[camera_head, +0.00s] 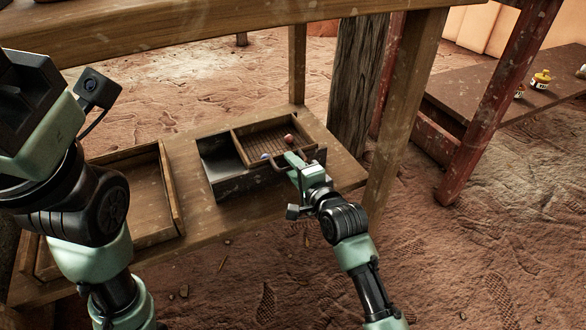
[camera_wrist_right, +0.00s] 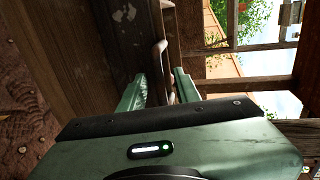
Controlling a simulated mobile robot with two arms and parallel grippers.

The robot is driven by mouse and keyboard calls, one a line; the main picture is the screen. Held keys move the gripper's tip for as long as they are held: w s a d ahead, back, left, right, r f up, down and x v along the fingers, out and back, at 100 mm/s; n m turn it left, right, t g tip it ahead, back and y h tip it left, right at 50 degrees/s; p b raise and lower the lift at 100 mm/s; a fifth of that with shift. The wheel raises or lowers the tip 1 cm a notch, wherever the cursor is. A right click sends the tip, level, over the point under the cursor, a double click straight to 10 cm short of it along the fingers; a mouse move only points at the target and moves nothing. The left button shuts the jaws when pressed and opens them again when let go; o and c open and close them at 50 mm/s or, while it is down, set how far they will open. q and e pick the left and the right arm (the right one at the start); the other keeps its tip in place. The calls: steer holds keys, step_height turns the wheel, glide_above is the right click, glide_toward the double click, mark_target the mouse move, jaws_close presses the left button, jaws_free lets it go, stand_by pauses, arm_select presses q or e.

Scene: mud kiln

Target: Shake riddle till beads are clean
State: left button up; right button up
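The riddle (camera_head: 243,149) is a shallow wooden frame with a slatted or meshed bottom. It sits over the right part of a dark box (camera_head: 236,186) on a low wooden bench. A reddish bead (camera_head: 290,138) and a small blue bead (camera_head: 264,157) show in it. My right gripper (camera_head: 292,160) is at the riddle's near side. In the right wrist view its fingers (camera_wrist_right: 158,88) are apart, with a curved handle (camera_wrist_right: 160,50) in front of and between them. I see no firm grip. My left arm is raised at the left; its fingers are not visible.
An empty-looking wooden tray (camera_head: 147,192) lies on the bench left of the box. A thick tabletop (camera_head: 200,22) and its posts (camera_head: 405,110) stand close above and beside the bench. A plank shelf (camera_head: 495,85) with small yellow-topped jars (camera_head: 541,79) is at right.

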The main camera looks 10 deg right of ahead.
jaws_close()
stand_by(1.4)
